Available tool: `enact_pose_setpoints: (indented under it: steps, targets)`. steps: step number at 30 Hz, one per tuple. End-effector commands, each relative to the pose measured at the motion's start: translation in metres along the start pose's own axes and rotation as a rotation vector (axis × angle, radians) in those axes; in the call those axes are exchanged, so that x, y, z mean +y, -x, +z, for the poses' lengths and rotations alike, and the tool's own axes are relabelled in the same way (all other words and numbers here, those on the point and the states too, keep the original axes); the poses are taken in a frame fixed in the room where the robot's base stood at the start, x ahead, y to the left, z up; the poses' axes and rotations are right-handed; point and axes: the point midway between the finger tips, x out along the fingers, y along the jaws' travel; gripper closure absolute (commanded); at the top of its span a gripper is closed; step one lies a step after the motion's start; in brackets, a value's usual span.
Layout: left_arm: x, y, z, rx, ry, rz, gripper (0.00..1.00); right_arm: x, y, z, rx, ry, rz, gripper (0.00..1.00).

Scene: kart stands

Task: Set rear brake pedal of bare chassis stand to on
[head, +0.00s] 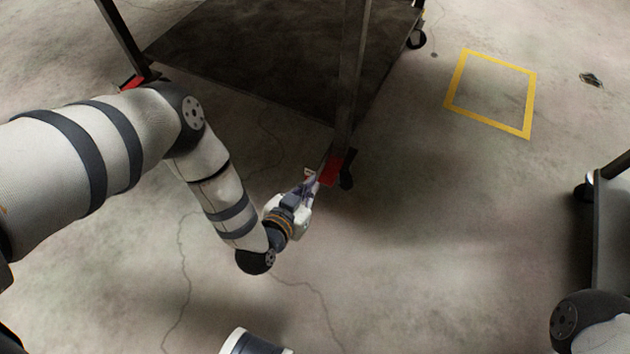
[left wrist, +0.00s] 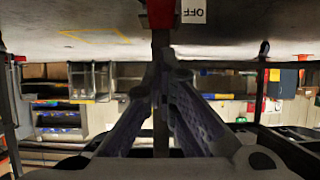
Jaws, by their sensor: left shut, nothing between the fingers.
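The stand (head: 240,55) has a dark flat deck and dark posts on casters. A red brake pedal (head: 332,168) sits at the foot of its near right post, beside a caster. In the left wrist view a red pedal (left wrist: 161,12) shows at the top edge, next to a white label (left wrist: 194,12) reading OFF, which appears upside down. My left gripper (head: 314,184) is shut and empty, with its tips close to the pedal. In the left wrist view its fingers (left wrist: 166,58) meet just below the red part. I cannot tell whether they touch it. My right gripper is out of view.
Another red pedal (head: 130,83) is at the stand's left post, partly behind my left arm. A yellow floor square (head: 533,100) lies to the right. Another cart (head: 612,220) stands at the right edge. The floor between is clear.

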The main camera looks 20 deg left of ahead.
Motion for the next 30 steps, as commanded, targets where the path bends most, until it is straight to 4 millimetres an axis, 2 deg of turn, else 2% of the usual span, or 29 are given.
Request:
enact_pose_setpoints:
  steps: [3, 11, 12, 19, 30]
  targets:
    - [0.0, -0.028, 0.006, -0.001, 0.001, -0.002, 1.0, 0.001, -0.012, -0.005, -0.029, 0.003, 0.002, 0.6]
    - [0.0, -0.085, 0.005, -0.001, 0.001, -0.001, 1.0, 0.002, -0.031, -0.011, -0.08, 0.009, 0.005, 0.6]
    - [0.0, -0.09, 0.013, -0.004, 0.0, -0.001, 1.0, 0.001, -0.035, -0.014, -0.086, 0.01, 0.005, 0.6]
    - [0.0, -0.107, 0.029, -0.001, 0.001, -0.001, 1.0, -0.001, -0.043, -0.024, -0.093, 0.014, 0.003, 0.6]
    - [0.0, -0.109, 0.029, 0.0, 0.0, 0.0, 1.0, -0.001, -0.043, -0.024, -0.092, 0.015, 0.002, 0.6]
